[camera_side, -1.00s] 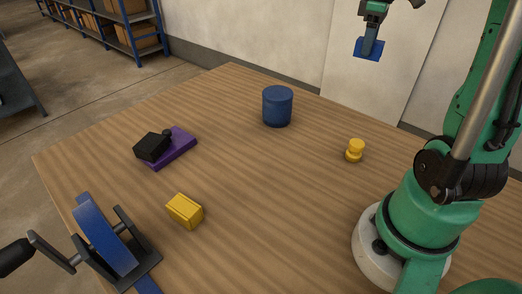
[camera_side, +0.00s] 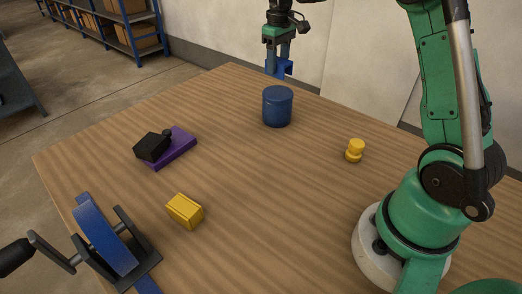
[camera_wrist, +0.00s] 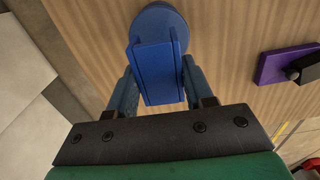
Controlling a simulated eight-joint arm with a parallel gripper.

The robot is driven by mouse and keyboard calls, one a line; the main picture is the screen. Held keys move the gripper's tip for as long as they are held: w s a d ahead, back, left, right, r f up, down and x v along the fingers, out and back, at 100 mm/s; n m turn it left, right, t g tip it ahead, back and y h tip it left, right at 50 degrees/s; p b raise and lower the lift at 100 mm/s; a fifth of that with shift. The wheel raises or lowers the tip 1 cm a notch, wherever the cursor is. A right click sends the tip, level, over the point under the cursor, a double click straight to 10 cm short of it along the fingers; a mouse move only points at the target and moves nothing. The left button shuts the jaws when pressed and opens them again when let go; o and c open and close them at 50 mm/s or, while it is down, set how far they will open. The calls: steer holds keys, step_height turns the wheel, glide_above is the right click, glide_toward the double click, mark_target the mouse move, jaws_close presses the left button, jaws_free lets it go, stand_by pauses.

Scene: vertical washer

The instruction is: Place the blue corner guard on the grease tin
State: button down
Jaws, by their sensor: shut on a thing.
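My gripper (camera_side: 280,67) is shut on the blue corner guard (camera_side: 286,69), an angled piece held between the two fingers. In the side view it is in the air just above and behind the grease tin. In the wrist view the guard (camera_wrist: 157,72) fills the space between the fingers and covers part of the tin. The grease tin (camera_side: 277,108) is a dark blue cylinder standing upright at the back of the wooden table. Its round top (camera_wrist: 160,14) shows beyond the guard in the wrist view. I cannot tell whether guard and tin touch.
A yellow spool-like piece (camera_side: 355,150) stands right of the tin. A purple block (camera_side: 178,148) with a black block (camera_side: 152,146) lies left. A yellow block (camera_side: 185,210) and a blue wheel on a black cranked stand (camera_side: 105,235) are at the front. The table middle is clear.

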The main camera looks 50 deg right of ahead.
mark_target(277, 92)
steer(key=shift+f, duration=2.25)
steer(key=shift+c, duration=1.7)
jaws_free()
steer(key=shift+f, duration=0.1)
step_height(277, 92, up, 11)
steer(key=shift+r, duration=0.65)
steer(key=s+a+f+t, duration=0.3)
steer(key=s+a, duration=0.3)
steer(key=a, duration=0.2)
steer(key=s+a+f+t, duration=0.4)
steer(key=s+a, duration=0.2)
steer(key=a, duration=0.2)
steer(key=shift+f, duration=0.35)
